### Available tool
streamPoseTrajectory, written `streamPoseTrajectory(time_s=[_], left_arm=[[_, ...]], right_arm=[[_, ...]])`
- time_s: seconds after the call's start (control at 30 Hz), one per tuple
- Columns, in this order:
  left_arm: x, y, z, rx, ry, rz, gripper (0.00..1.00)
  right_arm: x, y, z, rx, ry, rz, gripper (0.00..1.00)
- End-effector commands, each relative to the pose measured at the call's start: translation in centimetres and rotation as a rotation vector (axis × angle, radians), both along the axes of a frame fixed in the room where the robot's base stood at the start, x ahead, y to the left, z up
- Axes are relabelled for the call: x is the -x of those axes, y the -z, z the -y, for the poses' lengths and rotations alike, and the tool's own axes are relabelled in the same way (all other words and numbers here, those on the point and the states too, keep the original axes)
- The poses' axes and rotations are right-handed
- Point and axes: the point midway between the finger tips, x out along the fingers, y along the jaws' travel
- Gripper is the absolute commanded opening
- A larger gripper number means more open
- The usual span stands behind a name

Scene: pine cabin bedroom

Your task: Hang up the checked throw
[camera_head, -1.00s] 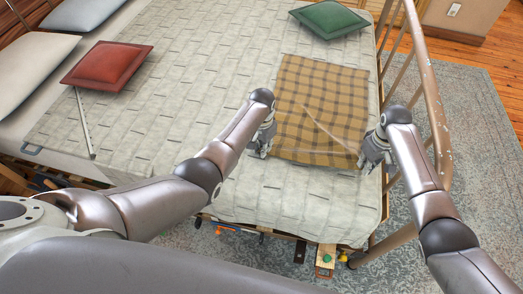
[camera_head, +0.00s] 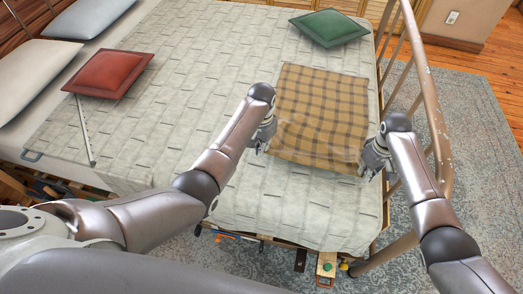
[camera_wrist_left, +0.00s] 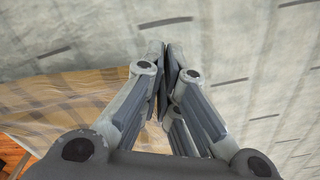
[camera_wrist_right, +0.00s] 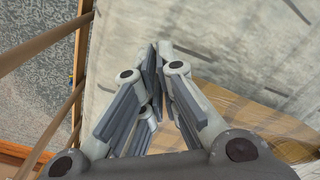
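The checked throw (camera_head: 322,108), mustard and dark plaid, lies spread on the bed near the rail at its foot. My left gripper (camera_head: 264,146) is shut at the throw's near left corner. My right gripper (camera_head: 369,168) is shut at its near right corner. The cloth runs up to the closed fingers on both sides, and the near edge looks slightly raised and stretched between them. In the left wrist view the throw (camera_wrist_left: 70,100) lies left of the fingers; in the right wrist view the throw (camera_wrist_right: 245,105) lies right of them. The pinched cloth itself is hidden.
A metal footboard rail (camera_head: 433,110) stands close beside my right arm. A green cushion (camera_head: 329,27) lies beyond the throw, and a red cushion (camera_head: 109,73) lies at the left. The pale quilt (camera_head: 190,80) is clear between them. A patterned rug (camera_head: 478,120) covers the floor.

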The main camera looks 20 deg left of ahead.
Motion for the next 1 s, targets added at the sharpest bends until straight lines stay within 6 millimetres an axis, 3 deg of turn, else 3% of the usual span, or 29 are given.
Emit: streamPoseTrajectory(time_s=[0.47,1.0], left_arm=[[0.0,-0.4,-0.4,-0.008,0.000,0.001,0.00],[0.8,-7.4,-0.3,-0.019,0.074,0.032,0.00]], right_arm=[[0.0,-0.4,0.5,0.009,0.002,0.000,0.00],[0.9,-7.3,0.1,0.015,-0.041,0.032,0.00]])
